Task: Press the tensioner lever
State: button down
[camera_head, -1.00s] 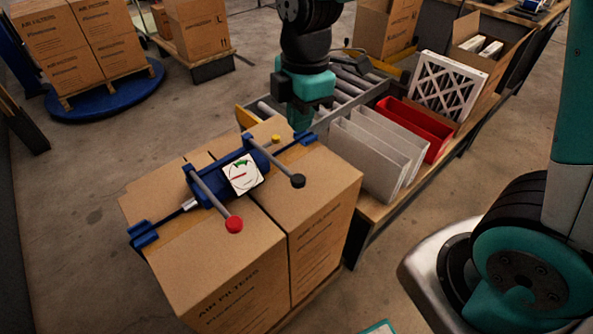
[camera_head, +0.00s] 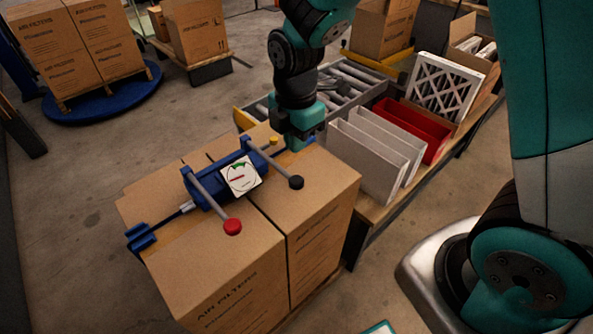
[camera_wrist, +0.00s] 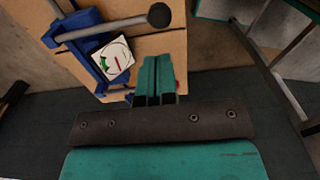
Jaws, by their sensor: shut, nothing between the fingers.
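A blue strap tensioner (camera_head: 213,184) with a white dial gauge (camera_head: 241,177) lies across two boxes. One lever ends in a red knob (camera_head: 233,227), another in a black knob (camera_head: 296,182); both levers slope down toward the front. A small yellow knob (camera_head: 274,141) is at the back. My gripper (camera_head: 297,143) is shut and empty, low behind the black-knobbed lever near the tensioner's right end. In the wrist view the shut fingers (camera_wrist: 155,60) point toward the black knob (camera_wrist: 159,15), with a visible gap. The gauge (camera_wrist: 114,58) is left of the fingers.
The two air-filter boxes (camera_head: 240,281) stand side by side. To the right, a bench holds grey filters (camera_head: 365,160), a red bin (camera_head: 413,131) and a white lattice filter (camera_head: 446,86). A roller conveyor (camera_head: 345,88) is behind my gripper. Open floor lies left.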

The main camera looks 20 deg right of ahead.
aim_at(296, 179)
notch_tip(296, 179, down, 9)
jog(key=shift+f, duration=0.1)
dwell(0.4)
notch_tip(296, 179, down, 7)
jog(key=b, duration=0.3)
jog(key=shift+s+b, duration=0.15)
jog(key=shift+b, duration=0.25)
jog(key=shift+s+f, duration=0.1)
jog(key=shift+s+r+p, duration=0.1)
jog(key=shift+r+p, duration=0.35)
jog(key=shift+p, duration=0.05)
jog(key=s+d+r+p, duration=0.1)
jog(key=s+r+p, duration=0.2)
jog(key=r, duration=1)
jog(key=shift+s+d+r, duration=0.15)
jog(key=shift+r, duration=0.05)
